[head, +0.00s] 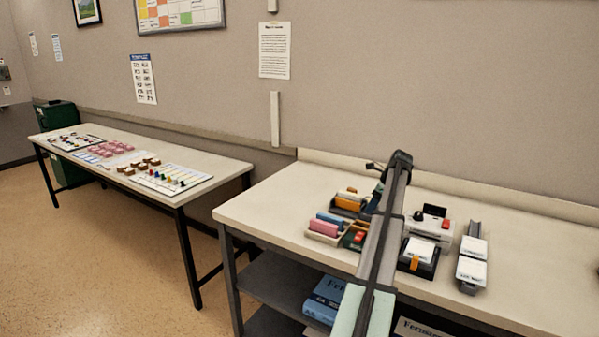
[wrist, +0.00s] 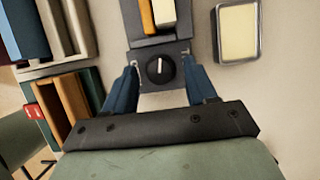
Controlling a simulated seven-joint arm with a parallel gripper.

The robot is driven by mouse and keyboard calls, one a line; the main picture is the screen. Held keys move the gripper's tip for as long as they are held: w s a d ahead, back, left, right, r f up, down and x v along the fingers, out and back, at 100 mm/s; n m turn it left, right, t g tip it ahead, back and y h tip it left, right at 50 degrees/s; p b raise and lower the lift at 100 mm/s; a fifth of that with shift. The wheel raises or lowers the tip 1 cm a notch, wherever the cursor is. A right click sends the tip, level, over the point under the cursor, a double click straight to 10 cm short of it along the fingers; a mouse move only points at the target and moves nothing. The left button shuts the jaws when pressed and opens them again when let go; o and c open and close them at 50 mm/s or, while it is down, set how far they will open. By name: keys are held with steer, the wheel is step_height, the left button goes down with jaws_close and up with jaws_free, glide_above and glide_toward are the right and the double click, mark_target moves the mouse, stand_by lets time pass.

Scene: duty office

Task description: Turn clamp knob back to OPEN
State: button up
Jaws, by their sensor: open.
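The clamp knob (wrist: 160,69) is a round black knob with a white pointer line, which points about straight up in the wrist view. It sits on a dark plate at the near end of a dark holder (wrist: 150,43) with an orange and a white piece in it. No OPEN label is legible. My gripper (wrist: 161,83) is open, its two blue fingers apart on either side of the knob's plate. The knob lies between the fingertips' lines, and I see no finger touching it. In the head view I cannot make out the knob.
In the wrist view a pale yellow pad in a metal frame (wrist: 238,33) lies right of the holder. A green box with a red label (wrist: 34,111) and a rack of blue pieces stand left. In the head view, a white device (head: 432,226) stands right of my arm; the bench's left front is clear.

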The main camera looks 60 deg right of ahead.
steer(key=m+h, duration=0.1)
steer(key=m, duration=0.1)
steer(key=shift+a+m, duration=0.2)
steer(key=shift+m, duration=0.2)
steer(key=shift+s+r+m, duration=0.1)
steer(key=shift+r+m, duration=0.2)
steer(key=v, duration=1.3)
steer(key=s+d+n+g+h, duration=0.2)
steer(key=s+d+n+g, duration=0.3)
steer(key=n, duration=0.7)
steer(key=n+g+h, duration=0.1)
steer(key=n, duration=0.4)
glide_toward(352, 189)
steer(key=x, duration=1)
steer(key=shift+w+d+f, duration=0.1)
steer(key=shift+d, duration=0.05)
step_height(352, 189, up, 11)
steer(key=w+a+n+t, duration=0.1)
steer(key=w+a+n, duration=0.2)
steer(key=w+a, duration=1.3)
steer(key=shift+w+a+h, duration=0.15)
steer(key=shift+w+h, duration=0.05)
steer(key=shift+h, duration=0.1)
